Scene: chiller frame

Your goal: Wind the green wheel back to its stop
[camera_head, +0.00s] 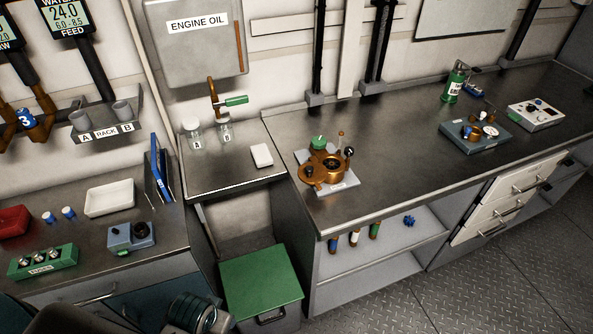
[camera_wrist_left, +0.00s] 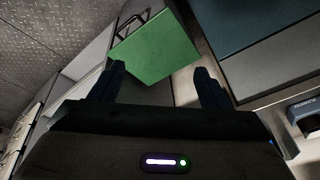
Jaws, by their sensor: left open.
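A small green wheel (camera_head: 319,142) sits on top of a brass device at its back left. The brass device (camera_head: 322,170) stands on a light grey base plate (camera_head: 340,187) near the left end of the long bench, with a black-knobbed lever on its right. The wheel's marks or stop are too small to make out. My left gripper (camera_wrist_left: 162,82) is open and empty in the left wrist view, pointing toward a green-lidded bin. It is well apart from the wheel, which the wrist view does not show. My right gripper is not in view.
The green-lidded bin (camera_head: 261,281) stands on the floor between the counters. A white block (camera_head: 262,155) and glass jars (camera_head: 193,135) are on the middle counter left of the device.

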